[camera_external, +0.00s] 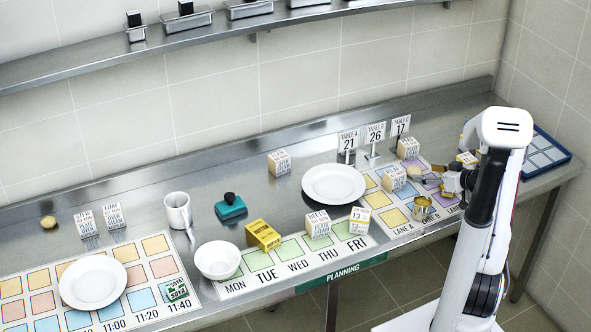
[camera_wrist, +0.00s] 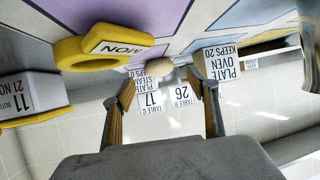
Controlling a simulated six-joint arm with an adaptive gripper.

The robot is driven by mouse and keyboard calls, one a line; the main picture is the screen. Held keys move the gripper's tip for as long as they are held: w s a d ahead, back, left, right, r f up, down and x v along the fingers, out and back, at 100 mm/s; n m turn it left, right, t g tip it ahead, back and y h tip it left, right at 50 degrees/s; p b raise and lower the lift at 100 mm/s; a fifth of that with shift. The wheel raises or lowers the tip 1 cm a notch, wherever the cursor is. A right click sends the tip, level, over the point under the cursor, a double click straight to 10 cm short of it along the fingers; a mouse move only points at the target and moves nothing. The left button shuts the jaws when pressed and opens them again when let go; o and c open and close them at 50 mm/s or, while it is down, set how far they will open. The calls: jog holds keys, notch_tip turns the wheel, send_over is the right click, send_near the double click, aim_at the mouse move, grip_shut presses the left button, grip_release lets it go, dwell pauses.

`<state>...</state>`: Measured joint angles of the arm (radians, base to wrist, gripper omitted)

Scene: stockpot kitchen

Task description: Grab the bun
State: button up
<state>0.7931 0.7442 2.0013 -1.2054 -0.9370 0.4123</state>
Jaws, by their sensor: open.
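A small round tan bun (camera_external: 48,222) sits on the steel counter at the far left in the external view, behind the left mat. My gripper (camera_external: 444,182) is at the right end of the counter, low over the right mat and far from that bun. In the wrist view my gripper (camera_wrist: 166,90) has its two fingers apart with nothing held between them. A small round beige thing (camera_wrist: 162,73) shows beyond the fingertips. I cannot tell whether it is the same bun or another one.
A yellow ring-shaped piece with a MON tag (camera_wrist: 105,50) is close beside the fingers. A brass cup (camera_external: 421,208), label blocks (camera_external: 394,178) and table number cards (camera_external: 375,132) stand near my gripper. Plates (camera_external: 334,184), a bowl (camera_external: 218,260) and a mug (camera_external: 177,210) stand further left.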

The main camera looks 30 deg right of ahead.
aim_at(419, 172)
dwell(0.3)
jog(key=shift+x, duration=2.6)
jog(key=c, duration=1.1)
